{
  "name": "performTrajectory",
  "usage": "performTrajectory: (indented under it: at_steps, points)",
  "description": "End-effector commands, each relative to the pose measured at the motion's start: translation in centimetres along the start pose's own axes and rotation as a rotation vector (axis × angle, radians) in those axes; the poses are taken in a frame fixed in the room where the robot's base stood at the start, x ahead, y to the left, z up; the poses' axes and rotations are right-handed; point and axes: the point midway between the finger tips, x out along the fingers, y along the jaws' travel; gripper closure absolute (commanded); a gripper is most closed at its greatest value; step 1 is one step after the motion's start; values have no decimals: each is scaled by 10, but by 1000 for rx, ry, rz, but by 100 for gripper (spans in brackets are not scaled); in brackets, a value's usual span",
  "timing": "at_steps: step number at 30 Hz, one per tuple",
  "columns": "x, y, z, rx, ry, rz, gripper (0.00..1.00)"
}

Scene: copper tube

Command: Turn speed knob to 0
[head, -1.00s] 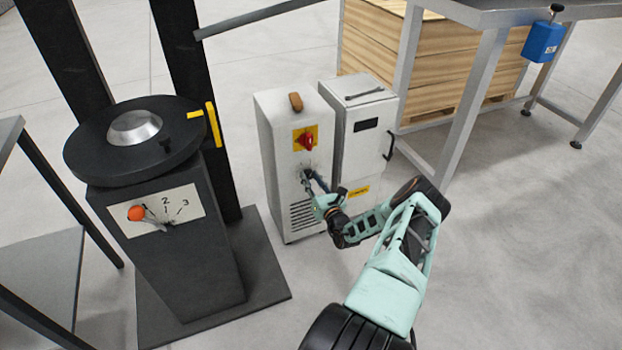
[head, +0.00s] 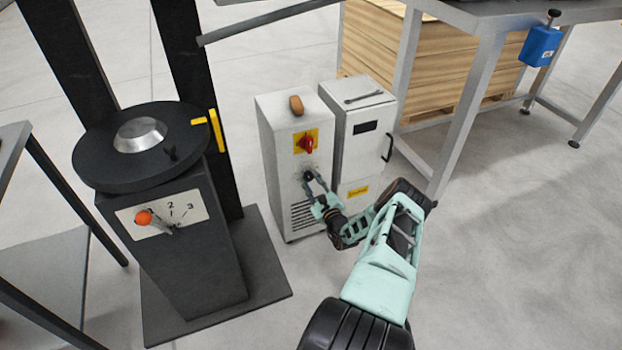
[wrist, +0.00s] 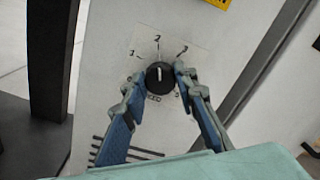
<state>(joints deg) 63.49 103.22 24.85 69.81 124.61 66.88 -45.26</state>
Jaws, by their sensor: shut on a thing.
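The speed knob (wrist: 160,76) is a round black dial with a white pointer line, on the front of a white cabinet (head: 277,140). In the wrist view its pointer stands nearly upright, towards the top mark of a numbered scale; the small digits are hard to read. In the head view the knob (head: 308,175) shows as a dark spot below a red switch. My gripper (wrist: 157,78) has one finger on each side of the knob and is shut on it. The fingertips cover part of the scale. In the head view my gripper (head: 313,182) reaches the cabinet front from the lower right.
The red switch (head: 306,143) on its yellow plate sits just above the knob. A second white cabinet (head: 361,148) stands close on the right. A black pedestal machine (head: 190,240) with an orange-tipped lever (head: 143,217) stands at left. Floor in front is clear.

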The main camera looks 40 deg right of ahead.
Motion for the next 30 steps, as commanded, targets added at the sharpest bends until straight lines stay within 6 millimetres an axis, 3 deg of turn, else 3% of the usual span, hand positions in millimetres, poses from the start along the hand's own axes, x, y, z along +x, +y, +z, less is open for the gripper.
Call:
performTrajectory:
  at_steps: [30]
  points:
    - [-1, 1, -1, -963, 2, 1, 98]
